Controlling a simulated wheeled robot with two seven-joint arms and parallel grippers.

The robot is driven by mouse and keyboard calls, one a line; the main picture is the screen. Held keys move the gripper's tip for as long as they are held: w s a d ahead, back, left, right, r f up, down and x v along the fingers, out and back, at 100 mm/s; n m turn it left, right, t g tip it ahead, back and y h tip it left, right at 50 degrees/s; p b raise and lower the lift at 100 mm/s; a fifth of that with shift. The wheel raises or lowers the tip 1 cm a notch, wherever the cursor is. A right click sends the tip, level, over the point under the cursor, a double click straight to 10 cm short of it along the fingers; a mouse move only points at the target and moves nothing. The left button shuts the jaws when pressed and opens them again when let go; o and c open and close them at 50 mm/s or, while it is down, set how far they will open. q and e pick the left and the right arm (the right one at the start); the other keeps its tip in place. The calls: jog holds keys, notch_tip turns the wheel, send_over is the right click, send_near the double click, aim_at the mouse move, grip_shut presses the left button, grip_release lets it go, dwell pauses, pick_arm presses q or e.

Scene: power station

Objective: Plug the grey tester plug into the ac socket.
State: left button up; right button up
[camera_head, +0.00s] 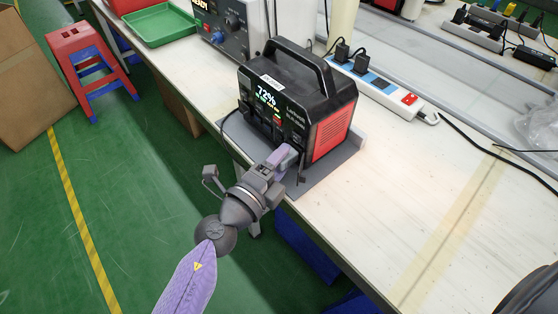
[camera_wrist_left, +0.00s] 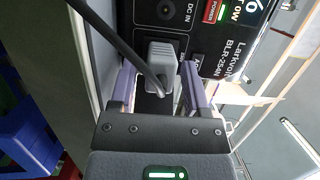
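The black and red power station (camera_head: 327,132) stands on a grey mat on the bench, its display reading 72%. In the left wrist view the grey plug (camera_wrist_left: 163,52) is against its front panel (camera_wrist_left: 200,12), below the DC IN port; its prongs are hidden. A dark cable (camera_wrist_left: 120,45) runs from the plug toward the upper left. My left gripper (camera_head: 288,160) is in front of the panel. In the wrist view its fingers (camera_wrist_left: 158,88) are apart, one on each side of the plug, with a visible gap on the left. My right gripper is not in view.
A white power strip (camera_head: 385,90) with black plugs lies behind the station. A grey instrument (camera_head: 232,22) and a green tray (camera_head: 158,24) stand at the back left. A red stool (camera_head: 75,42) stands on the floor.

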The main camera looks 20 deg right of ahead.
pick_arm(q)
jog(key=shift+o, duration=0.7)
jog(key=shift+a, duration=0.15)
jog(key=p+v, duration=0.1)
jog(key=v, duration=0.8)
jog(key=shift+s+a+p, duration=0.25)
jog(key=shift+s+p, duration=0.05)
jog(key=shift+p, duration=0.05)
